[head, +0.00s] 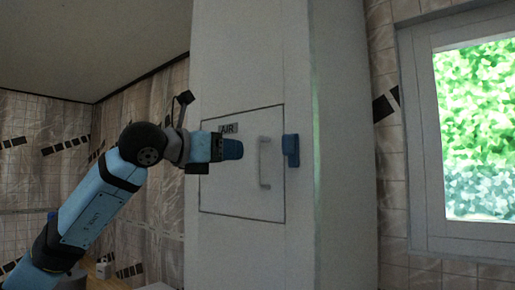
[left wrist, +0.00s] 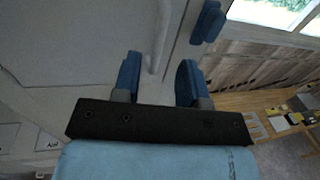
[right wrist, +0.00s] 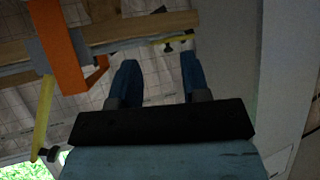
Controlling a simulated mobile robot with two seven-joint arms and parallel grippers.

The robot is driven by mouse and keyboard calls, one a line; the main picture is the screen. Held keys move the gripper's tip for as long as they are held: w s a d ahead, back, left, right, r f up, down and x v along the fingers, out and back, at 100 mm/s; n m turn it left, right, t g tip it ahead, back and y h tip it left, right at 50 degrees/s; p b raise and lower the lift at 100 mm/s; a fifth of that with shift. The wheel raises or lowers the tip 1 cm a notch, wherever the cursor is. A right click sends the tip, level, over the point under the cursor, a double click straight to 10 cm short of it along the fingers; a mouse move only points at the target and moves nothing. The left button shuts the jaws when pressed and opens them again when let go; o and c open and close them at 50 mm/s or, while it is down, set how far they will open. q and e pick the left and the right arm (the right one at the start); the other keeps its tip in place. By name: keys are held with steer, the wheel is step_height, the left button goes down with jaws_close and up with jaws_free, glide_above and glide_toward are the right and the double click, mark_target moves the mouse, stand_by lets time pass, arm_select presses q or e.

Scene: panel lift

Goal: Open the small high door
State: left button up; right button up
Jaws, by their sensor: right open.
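The small high door (head: 240,190) is a pale square panel marked AIR, set in a tall white column, and it looks shut. Its upright handle (head: 264,162) is a pale bar near the door's right edge. A blue block (head: 291,150) sits on the column just right of the door. My left gripper (head: 238,149) is in front of the door, left of the handle. In the left wrist view it (left wrist: 158,78) is open and empty, with the handle (left wrist: 160,38) ahead between the finger lines. My right gripper (right wrist: 157,78) is open and empty, away from the door.
A bright window (head: 475,130) is in the wall to the right of the column (head: 345,180). In the right wrist view, an orange bar (right wrist: 62,48), a wooden beam (right wrist: 135,28) and a yellow strip (right wrist: 43,115) lie beyond the gripper. Space before the door's right side looks clear.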

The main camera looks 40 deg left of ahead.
arm_select(q)
steer(key=p, duration=0.2)
glide_above(257, 180)
steer(key=shift+a+r, duration=0.1)
steer(key=shift+a, duration=0.2)
steer(key=shift+w+d, duration=0.1)
steer(key=shift+w, duration=0.25)
steer(key=shift+c, duration=0.2)
jaws_close()
